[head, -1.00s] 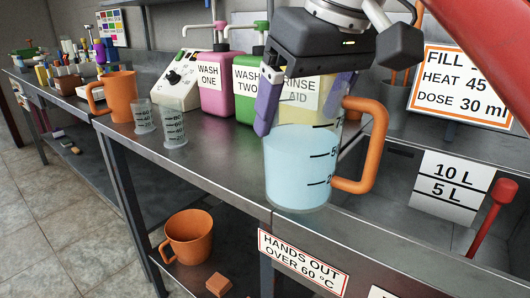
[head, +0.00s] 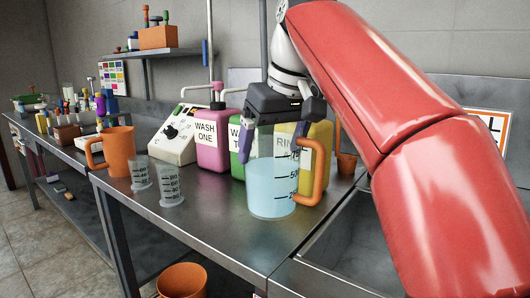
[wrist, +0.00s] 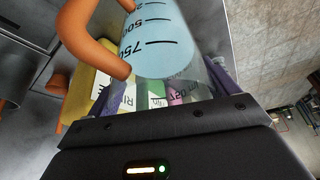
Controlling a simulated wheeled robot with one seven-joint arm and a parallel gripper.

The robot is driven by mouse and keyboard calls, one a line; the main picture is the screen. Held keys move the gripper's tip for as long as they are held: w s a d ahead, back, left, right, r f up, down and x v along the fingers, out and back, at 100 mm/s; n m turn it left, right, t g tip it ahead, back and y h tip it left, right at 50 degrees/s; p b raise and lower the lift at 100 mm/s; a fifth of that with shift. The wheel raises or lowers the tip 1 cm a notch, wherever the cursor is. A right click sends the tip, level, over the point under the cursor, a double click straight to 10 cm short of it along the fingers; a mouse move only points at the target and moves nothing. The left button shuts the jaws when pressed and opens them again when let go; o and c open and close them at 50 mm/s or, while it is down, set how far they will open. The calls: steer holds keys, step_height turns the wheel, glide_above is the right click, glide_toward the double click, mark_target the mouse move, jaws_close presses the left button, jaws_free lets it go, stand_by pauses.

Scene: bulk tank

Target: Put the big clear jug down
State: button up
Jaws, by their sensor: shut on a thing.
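The big clear jug (head: 268,190) has an orange handle and black marks, and holds pale blue liquid. It is upright at the right part of the steel bench (head: 215,235) in the head view. Its base appears at or just above the bench top; I cannot tell if it touches. My gripper (head: 272,135) is shut on the jug near its rim, with purple fingers on either side. The jug also fills the upper middle of the wrist view (wrist: 155,45), its handle at the left.
Two small clear beakers (head: 171,186) and an orange jug (head: 118,152) stand to the left. Pink (head: 213,145) and yellow (head: 318,150) containers and a dial box (head: 176,135) stand behind. A sink (head: 350,230) lies to the right. Bench in front of the jug is clear.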

steer(key=shift+w+a+f+b, duration=0.25)
steer(key=shift+w+f, duration=0.1)
steer(key=shift+f, duration=0.2)
steer(key=shift+w+a+f+b, duration=0.25)
steer(key=shift+w+f, duration=0.1)
steer(key=shift+f, duration=0.25)
steer(key=shift+w+a+f+b, duration=0.15)
steer(key=shift+w+f+b, duration=0.15)
steer(key=shift+f, duration=0.25)
steer(key=shift+f, duration=0.15)
steer(key=o, duration=1.9)
steer(key=p+v, duration=0.2)
steer(key=v, duration=0.4)
steer(key=shift+w, duration=0.15)
steer(key=shift+v, duration=0.9)
